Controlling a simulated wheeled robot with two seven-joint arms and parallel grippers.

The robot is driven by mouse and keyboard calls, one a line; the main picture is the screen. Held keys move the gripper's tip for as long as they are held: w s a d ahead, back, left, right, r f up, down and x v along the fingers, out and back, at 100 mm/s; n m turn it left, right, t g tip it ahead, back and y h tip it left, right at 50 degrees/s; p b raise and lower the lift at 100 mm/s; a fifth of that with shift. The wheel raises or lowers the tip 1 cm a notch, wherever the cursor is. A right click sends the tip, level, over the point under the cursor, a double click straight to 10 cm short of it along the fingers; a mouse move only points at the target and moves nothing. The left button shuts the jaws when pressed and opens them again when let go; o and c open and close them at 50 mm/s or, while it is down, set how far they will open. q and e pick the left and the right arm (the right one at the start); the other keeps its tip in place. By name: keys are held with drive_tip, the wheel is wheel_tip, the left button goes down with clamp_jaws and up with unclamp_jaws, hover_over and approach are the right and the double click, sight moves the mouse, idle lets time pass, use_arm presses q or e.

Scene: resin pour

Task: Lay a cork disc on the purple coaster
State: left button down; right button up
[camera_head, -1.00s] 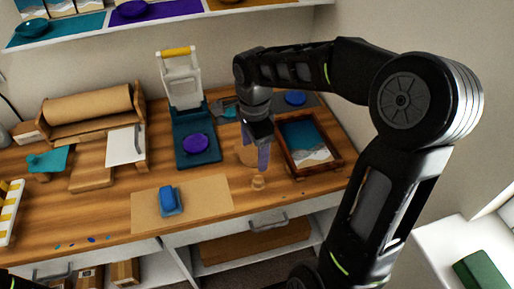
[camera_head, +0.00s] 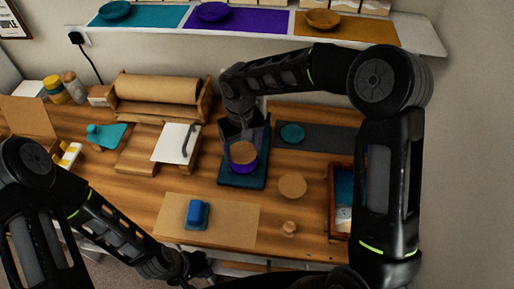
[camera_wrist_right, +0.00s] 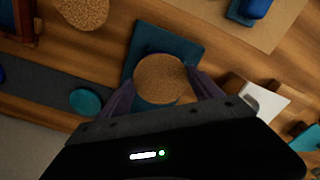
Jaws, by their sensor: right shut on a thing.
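My right gripper (camera_head: 243,139) is shut on a round cork disc (camera_head: 243,152). The disc lies flat over the purple coaster (camera_head: 243,168), whose front edge shows below it; I cannot tell whether they touch. The coaster sits on a dark teal base (camera_head: 232,181). In the right wrist view the cork disc (camera_wrist_right: 160,78) is between the two fingers, above the teal base (camera_wrist_right: 142,42), and hides most of the coaster. A second cork disc (camera_head: 292,186) lies on the table to the right. My left gripper (camera_head: 199,267) is low at the table's front edge, its jaws unclear.
A blue block (camera_head: 197,212) rests on a tan mat (camera_head: 235,223). A small wooden knob-like piece (camera_head: 289,229) and a wooden frame (camera_head: 335,205) stand to the right. A teal coaster (camera_head: 292,133) lies on a dark mat (camera_head: 325,137). A shelf (camera_head: 405,40) runs above.

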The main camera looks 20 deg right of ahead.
sight(243, 150)
drive_tip(key=shift+w+d+r+n, duration=0.2)
drive_tip(key=shift+w+n, duration=0.2)
drive_tip(key=shift+n, duration=1.6)
drive_tip(key=shift+w, duration=0.1)
drive_tip(key=shift+f+b, duration=1.35)
drive_tip(key=shift+f, duration=0.55)
drive_tip(key=shift+f, duration=0.1)
drive_tip(key=shift+f+b, duration=0.35)
drive_tip(key=shift+b, duration=0.25)
